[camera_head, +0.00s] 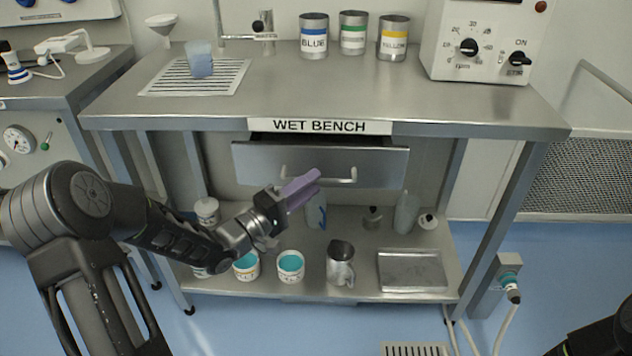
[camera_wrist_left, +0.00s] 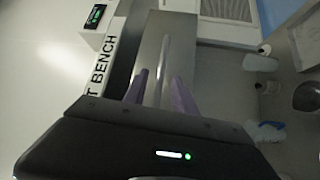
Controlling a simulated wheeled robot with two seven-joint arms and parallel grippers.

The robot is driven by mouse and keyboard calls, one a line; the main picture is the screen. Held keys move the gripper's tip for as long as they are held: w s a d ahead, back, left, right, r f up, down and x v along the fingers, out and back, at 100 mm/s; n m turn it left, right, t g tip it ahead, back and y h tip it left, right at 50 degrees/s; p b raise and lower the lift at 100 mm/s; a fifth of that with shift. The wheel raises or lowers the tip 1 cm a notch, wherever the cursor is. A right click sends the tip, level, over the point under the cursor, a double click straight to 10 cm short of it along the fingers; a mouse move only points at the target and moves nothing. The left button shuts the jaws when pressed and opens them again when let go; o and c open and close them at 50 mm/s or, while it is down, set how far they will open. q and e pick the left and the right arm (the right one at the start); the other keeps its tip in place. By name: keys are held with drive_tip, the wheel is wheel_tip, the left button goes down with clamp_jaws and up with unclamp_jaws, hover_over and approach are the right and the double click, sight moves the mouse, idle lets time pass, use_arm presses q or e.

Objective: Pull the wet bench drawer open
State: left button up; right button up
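The wet bench drawer (camera_head: 375,166) is a grey metal front below the "WET BENCH" label (camera_head: 320,126). A dark gap shows above it, and its front seems to stand a little out from the bench. Its pale bar handle (camera_head: 343,180) runs across the front; the left end is partly hidden by my gripper. My left gripper (camera_head: 302,187), with purple fingers, is at the handle's left part. In the left wrist view its fingers (camera_wrist_left: 160,92) are apart, with the handle (camera_wrist_left: 162,62) between them and gaps visible beside it. My right gripper is out of view.
The lower shelf (camera_head: 320,283) below the drawer holds cups, bottles, a metal jug (camera_head: 340,265) and a tray (camera_head: 412,270). Labelled cans (camera_head: 353,33), a beaker (camera_head: 199,60) and a control box (camera_head: 485,40) stand on the bench top. Blue floor in front is mostly clear.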

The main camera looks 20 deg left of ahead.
use_arm(q)
drive_tip(key=shift+x, duration=1.15)
drive_tip(key=shift+c, duration=0.2)
clamp_jaws()
idle(0.4)
